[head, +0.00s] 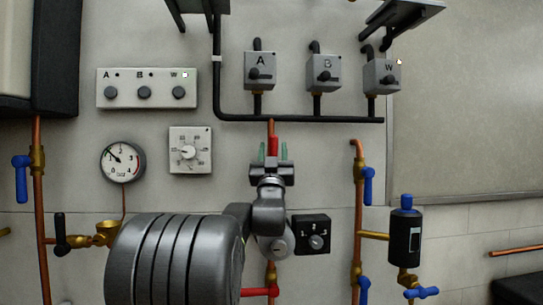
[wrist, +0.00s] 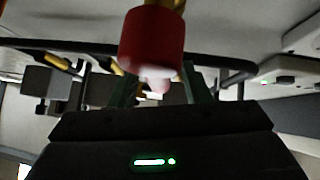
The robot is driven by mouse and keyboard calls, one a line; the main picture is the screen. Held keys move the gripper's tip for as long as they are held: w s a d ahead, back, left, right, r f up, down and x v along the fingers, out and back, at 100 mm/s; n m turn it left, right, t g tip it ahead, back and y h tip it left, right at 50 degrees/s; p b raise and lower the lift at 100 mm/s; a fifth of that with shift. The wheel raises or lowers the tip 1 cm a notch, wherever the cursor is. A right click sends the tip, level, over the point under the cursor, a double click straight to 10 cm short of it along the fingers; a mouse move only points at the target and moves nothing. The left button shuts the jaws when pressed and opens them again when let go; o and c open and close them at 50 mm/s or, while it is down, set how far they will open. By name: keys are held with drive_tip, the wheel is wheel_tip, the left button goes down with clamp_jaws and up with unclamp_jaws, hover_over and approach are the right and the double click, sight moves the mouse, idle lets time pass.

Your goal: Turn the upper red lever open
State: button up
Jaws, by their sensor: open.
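The upper red lever (head: 273,145) shows in the head view as a short upright red piece in front of a copper pipe, its lower part hidden by my gripper. My gripper (head: 273,153) is open, with one green fingertip on each side of the lever. In the wrist view the red lever (wrist: 152,42) is large and near, with its rounded end towards my gripper (wrist: 160,88). The fingers stand apart to its left and right; I cannot tell whether they touch it. The lever's valve body is hidden. A lower red lever (head: 260,291) lies level near the bottom, partly behind my arm.
A black dial box (head: 312,235) is right of my wrist, and a white dial (head: 190,150) is to the left. A black pipe (head: 300,118) runs above under several grey switch boxes. Blue-handled valves (head: 367,186) and a black cylinder (head: 405,240) stand at the right.

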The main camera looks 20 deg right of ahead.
drive_tip(key=v, duration=0.2)
drive_tip(key=shift+s+a, duration=0.2)
drive_tip(key=shift+s, duration=0.15)
drive_tip(key=s+a, duration=0.4)
drive_tip(key=s, duration=0.6)
drive_tip(key=shift+s+a+p, duration=0.2)
drive_tip(key=shift+a+p, duration=0.05)
drive_tip(key=shift+p, duration=0.05)
drive_tip(key=shift+w, duration=0.1)
drive_tip(key=w+d, duration=0.1)
drive_tip(key=w, duration=0.3)
drive_tip(key=w+d, duration=0.2)
drive_tip(key=w, duration=0.2)
drive_tip(key=w+d+r, duration=0.1)
drive_tip(key=w+d, duration=0.1)
drive_tip(key=w, duration=0.2)
drive_tip(key=shift+d+b, duration=0.15)
drive_tip(key=shift+b, duration=0.2)
drive_tip(key=shift+w+d+r, duration=0.2)
drive_tip(key=shift+w+r, duration=0.2)
drive_tip(key=shift+r, duration=0.15)
